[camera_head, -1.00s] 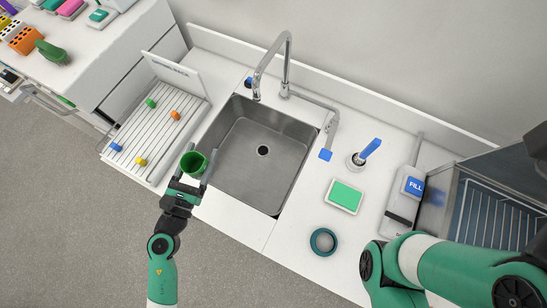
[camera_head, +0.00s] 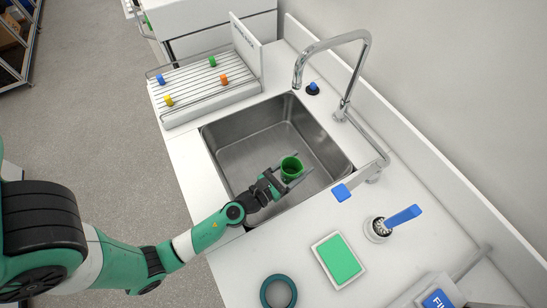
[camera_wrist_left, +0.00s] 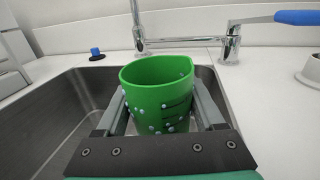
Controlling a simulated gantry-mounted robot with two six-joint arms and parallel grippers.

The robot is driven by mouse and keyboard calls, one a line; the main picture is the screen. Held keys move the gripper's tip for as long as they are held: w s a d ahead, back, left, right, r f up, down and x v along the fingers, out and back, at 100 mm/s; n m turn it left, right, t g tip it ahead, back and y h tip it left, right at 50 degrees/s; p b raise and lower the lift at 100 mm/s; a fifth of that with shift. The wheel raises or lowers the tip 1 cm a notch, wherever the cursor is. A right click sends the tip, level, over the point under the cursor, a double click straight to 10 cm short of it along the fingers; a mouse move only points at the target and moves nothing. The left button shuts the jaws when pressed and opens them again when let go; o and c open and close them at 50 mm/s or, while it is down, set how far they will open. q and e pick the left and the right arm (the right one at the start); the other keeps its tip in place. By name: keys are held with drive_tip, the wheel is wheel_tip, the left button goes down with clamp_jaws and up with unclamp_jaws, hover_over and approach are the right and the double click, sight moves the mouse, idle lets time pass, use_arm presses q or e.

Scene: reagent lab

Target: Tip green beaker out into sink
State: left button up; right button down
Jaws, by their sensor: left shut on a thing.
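The green beaker (camera_head: 291,168) is held over the sink, near its right front part. It looks upright or nearly so, with its open top facing up. My left gripper (camera_head: 285,178) is shut on the beaker, one finger on each side. In the left wrist view the beaker (camera_wrist_left: 158,95) has droplets on its wall; its inside is mostly hidden. The steel sink (camera_head: 240,155) lies below it, and its basin also shows in the wrist view (camera_wrist_left: 70,115). The right gripper is not in view.
The tap (camera_head: 345,75) arches over the sink's back edge. A drying rack (camera_head: 205,97) with coloured pegs stands left of the sink. A blue-handled brush (camera_head: 400,217), a green sponge in a tray (camera_head: 338,259) and a teal ring (camera_head: 278,292) are on the right counter.

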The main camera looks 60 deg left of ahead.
use_arm(q)
drive_tip(key=shift+s+a+r, duration=0.1)
drive_tip(key=shift+a+n, duration=0.15)
drive_tip(key=shift+n, duration=0.15)
drive_tip(key=shift+s+a+r+n, duration=0.15)
drive_tip(key=shift+a+r+n, duration=0.2)
drive_tip(key=shift+n, duration=0.35)
drive_tip(key=shift+s+a+r+n+t+y+p, duration=0.25)
drive_tip(key=shift+a+n, duration=0.65)
drive_tip(key=shift+n, duration=1.35)
drive_tip(key=shift+s+a+r+n+g+y+p, duration=0.1)
drive_tip(key=shift+s+a+r+n, duration=0.5)
drive_tip(key=shift+n, duration=1.7)
drive_tip(key=shift+a+r+n+t+y+p, duration=0.15)
drive_tip(key=shift+a+n, duration=1)
drive_tip(key=shift+n, duration=1.1)
